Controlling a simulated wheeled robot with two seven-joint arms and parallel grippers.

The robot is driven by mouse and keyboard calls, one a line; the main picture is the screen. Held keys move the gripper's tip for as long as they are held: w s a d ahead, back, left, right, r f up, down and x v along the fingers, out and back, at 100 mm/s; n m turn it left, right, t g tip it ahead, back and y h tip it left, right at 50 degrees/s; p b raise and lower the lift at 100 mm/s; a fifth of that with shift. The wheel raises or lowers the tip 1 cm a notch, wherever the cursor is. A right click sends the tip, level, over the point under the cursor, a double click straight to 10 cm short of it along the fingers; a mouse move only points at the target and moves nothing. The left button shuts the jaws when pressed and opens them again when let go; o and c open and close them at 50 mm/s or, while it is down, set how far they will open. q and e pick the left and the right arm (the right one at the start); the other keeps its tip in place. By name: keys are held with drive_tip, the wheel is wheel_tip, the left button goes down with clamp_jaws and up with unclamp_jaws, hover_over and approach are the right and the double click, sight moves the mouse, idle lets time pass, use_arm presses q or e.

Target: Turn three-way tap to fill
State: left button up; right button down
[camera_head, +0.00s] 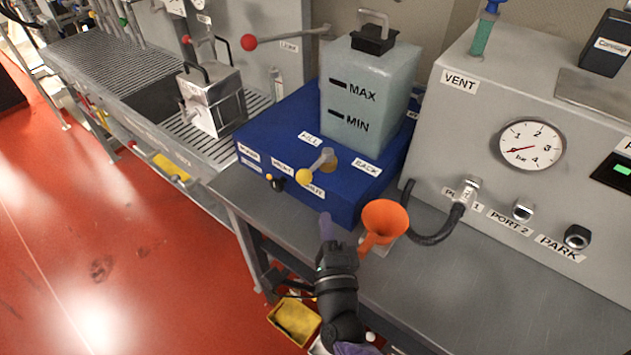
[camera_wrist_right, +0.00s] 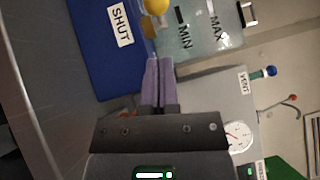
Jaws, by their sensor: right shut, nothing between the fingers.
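The three-way tap (camera_head: 322,160) sits on top of the blue box (camera_head: 225,165). Its lever ends in a yellow knob (camera_head: 304,176) and points toward the near left, by a label partly hidden behind it. FILL and BACK labels lie around the tap. In the right wrist view the yellow knob (camera_wrist_right: 157,6) shows at the top edge, near a SHUT label (camera_wrist_right: 121,25). My right gripper (camera_head: 326,222) has purple fingers, closed together and empty. It is in front of the box's near side, apart from the knob. The fingers also show in the wrist view (camera_wrist_right: 158,78). My left gripper is out of view.
A translucent tank (camera_head: 365,90) marked MAX and MIN stands on the box behind the tap. An orange funnel (camera_head: 384,220) stands close right of my right gripper. A black hose (camera_head: 435,236) and a grey gauge panel (camera_head: 465,130) are further right. A red-knobbed lever (camera_head: 249,42) is behind.

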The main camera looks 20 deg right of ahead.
sight(320, 184)
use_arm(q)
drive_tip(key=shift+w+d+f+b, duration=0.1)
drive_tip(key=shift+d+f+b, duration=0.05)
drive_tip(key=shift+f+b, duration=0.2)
use_arm(e)
drive_tip(key=w, duration=0.5)
drive_tip(key=w+d+r, duration=0.1)
drive_tip(key=w, duration=0.2)
drive_tip(key=shift+w+d+r, duration=0.1)
drive_tip(key=shift+w, duration=0.2)
